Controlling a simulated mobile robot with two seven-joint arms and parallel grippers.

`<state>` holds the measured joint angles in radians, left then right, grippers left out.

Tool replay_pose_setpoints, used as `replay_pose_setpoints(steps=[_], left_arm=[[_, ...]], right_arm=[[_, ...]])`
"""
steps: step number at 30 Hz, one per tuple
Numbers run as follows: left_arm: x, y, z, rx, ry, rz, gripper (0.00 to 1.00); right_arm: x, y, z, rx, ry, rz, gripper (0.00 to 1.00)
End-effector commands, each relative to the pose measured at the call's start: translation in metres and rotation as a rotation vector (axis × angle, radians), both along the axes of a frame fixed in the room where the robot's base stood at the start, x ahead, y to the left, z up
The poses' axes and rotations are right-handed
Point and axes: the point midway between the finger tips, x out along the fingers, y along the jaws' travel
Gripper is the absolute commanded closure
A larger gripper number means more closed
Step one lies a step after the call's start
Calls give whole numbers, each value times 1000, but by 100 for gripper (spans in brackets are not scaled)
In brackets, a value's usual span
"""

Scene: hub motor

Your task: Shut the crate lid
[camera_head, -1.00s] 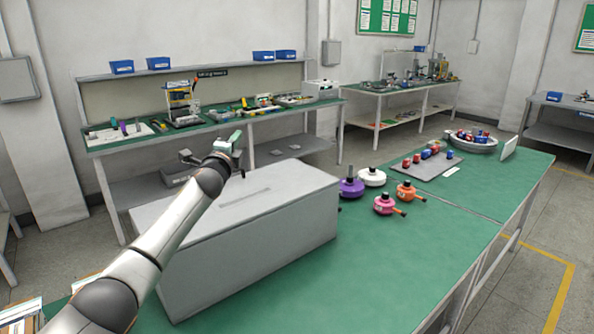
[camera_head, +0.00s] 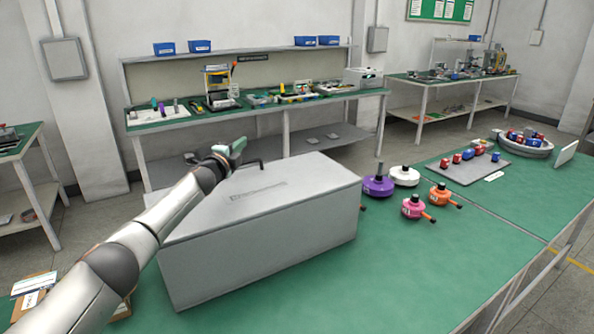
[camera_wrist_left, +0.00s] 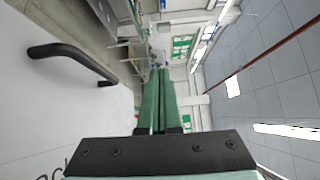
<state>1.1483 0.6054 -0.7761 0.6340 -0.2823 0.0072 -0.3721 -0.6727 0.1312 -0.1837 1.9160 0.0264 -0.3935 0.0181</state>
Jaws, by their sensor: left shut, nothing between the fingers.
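The crate (camera_head: 265,262) is a large grey box on the near green table, left of centre in the head view. Its grey lid (camera_head: 285,195) lies flat across the top, with no clear gap at the visible edges. A dark bar handle (camera_head: 250,165) is at the lid's far side, partly behind my left gripper (camera_head: 238,147). The handle (camera_wrist_left: 75,58) also shows on the left of the left wrist view, apart from the fingers. My left gripper's green fingers (camera_wrist_left: 157,80) are together and empty, above the lid's far edge. My right gripper is out of view.
Purple (camera_head: 378,187), white (camera_head: 404,176), pink (camera_head: 412,208) and orange (camera_head: 440,195) hub motors stand right of the crate. Beyond them are a grey mat (camera_head: 466,170) with small parts and a round tray (camera_head: 530,149). The table's front middle is clear.

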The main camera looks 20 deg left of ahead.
Motion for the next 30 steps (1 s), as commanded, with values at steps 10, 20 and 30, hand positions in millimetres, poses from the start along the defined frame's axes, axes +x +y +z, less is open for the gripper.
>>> replay_pose_setpoints(steps=[10, 20, 30], left_arm=[[10, 10, -28, -108, 86, -3, 100], [10, 11, -45, -176, 137, -2, 100], [9, 12, -48, -194, 151, 0, 100]], right_arm=[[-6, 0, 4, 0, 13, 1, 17], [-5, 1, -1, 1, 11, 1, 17], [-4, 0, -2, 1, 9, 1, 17]])
